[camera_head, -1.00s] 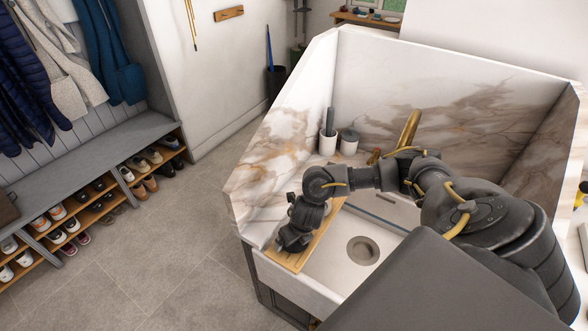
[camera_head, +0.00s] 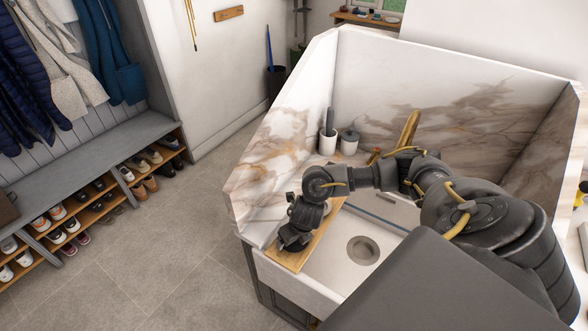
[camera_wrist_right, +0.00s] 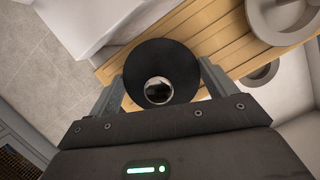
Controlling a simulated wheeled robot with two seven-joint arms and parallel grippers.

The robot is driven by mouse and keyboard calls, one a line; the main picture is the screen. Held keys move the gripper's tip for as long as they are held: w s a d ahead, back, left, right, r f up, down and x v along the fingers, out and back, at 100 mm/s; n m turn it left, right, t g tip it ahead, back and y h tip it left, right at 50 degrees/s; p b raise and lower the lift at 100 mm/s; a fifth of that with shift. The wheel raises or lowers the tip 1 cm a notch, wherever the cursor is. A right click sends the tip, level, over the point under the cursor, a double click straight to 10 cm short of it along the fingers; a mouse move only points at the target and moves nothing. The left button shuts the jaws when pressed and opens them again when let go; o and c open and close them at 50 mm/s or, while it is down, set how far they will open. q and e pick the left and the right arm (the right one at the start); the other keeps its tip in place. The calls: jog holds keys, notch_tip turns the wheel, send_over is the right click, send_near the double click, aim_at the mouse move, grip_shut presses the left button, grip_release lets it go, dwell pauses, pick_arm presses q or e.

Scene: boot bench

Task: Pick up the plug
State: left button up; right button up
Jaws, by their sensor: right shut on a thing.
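The plug (camera_wrist_right: 158,66) is a black round disc with a shiny metal knob or ring in its middle. It shows in the right wrist view. My right gripper (camera_wrist_right: 162,88) is shut on it, with one finger at each side. In the head view my right gripper (camera_head: 292,241) is over the near end of the wooden board (camera_head: 316,247), and the arm hides the plug. I cannot tell whether the plug touches the board or is just above it. My left gripper is not in view.
The board lies across the left side of the white sink, beside the round drain (camera_head: 363,250). A pale round dish (camera_wrist_right: 284,16) sits on the board. A white cup (camera_head: 328,142) and a lidded jar (camera_head: 349,142) stand behind. Marble walls enclose the back and sides.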

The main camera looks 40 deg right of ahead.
aim_at(293, 249)
jog(key=shift+r, duration=0.4)
jog(key=s+a+r+p, duration=0.1)
jog(key=r, duration=0.4)
jog(key=s+a+r+p, duration=0.1)
jog(key=r, duration=0.1)
jog(key=shift+s+a+r+p, duration=0.3)
jog(key=shift+s+a, duration=0.05)
jog(key=s+a+r+p, duration=0.4)
jog(key=s+a+p, duration=0.2)
jog(key=s+p, duration=0.1)
jog(key=shift+s+a+r+p, duration=0.15)
jog(key=shift+s+a+p, duration=0.2)
jog(key=shift+p, duration=0.2)
